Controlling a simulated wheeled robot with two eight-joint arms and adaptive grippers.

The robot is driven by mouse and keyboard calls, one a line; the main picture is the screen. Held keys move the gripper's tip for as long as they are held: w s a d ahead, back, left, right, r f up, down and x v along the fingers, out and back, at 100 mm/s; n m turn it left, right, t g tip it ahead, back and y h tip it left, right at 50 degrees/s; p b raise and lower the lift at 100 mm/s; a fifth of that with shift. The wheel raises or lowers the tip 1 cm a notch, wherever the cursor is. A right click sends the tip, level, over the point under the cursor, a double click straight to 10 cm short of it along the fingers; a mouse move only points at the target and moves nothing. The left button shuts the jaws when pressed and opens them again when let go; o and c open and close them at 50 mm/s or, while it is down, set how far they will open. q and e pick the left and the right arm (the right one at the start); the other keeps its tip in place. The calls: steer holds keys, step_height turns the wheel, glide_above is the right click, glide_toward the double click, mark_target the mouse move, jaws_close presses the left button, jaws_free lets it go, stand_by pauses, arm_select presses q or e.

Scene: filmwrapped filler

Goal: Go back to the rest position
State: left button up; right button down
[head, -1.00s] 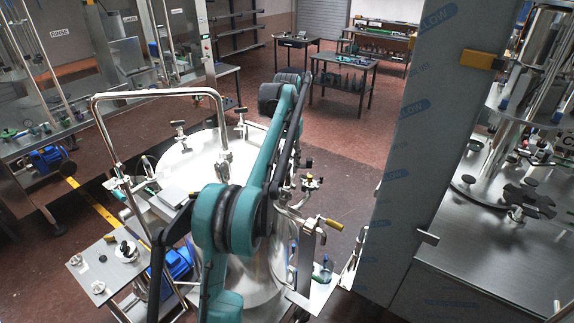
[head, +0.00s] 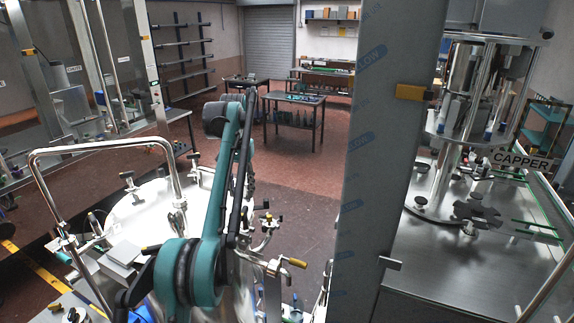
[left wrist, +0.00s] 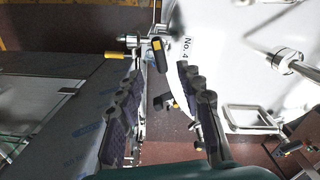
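My teal and black arm (head: 218,195) rises from the bottom of the head view and reaches out over the steel tank (head: 130,218). Its gripper cannot be made out there. In the left wrist view my left gripper (left wrist: 162,85) has its two dark, purple-padded fingers spread apart, with no object held between them. A black and yellow handle (left wrist: 159,54) on the tank fittings shows beyond the fingertips. White tank surface (left wrist: 225,45) marked "No. 4" lies to the right. My right gripper is in neither view.
A tall film-covered steel post (head: 372,170) stands just right of the arm. Right of it is the capper machine (head: 455,150) on a steel deck (head: 440,275). A bent steel pipe (head: 100,146) rises at the left. Open red floor (head: 300,185) lies behind, before a work table (head: 296,100).

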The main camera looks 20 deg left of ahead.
arm_select(q)
steer(key=shift+d+r, duration=0.1)
steer(key=shift+d, duration=0.1)
steer(key=s+d+m+t, duration=0.1)
steer(key=s+d+t, duration=0.3)
steer(key=s+d, duration=0.85)
steer(key=s+d+f+t, duration=0.1)
steer(key=s+d+f, duration=0.2)
steer(key=s+f, duration=0.3)
steer(key=s+d+f+m+t, duration=0.1)
steer(key=s+d+f, duration=0.2)
steer(key=s+f, duration=0.25)
steer(key=s+d+f+t, duration=0.1)
steer(key=s+d+f, duration=0.1)
steer(key=s+f, duration=0.35)
step_height(320, 180, down, 40)
steer(key=b, duration=4)
steer(key=shift+w+b, duration=0.3)
steer(key=shift+d, duration=0.1)
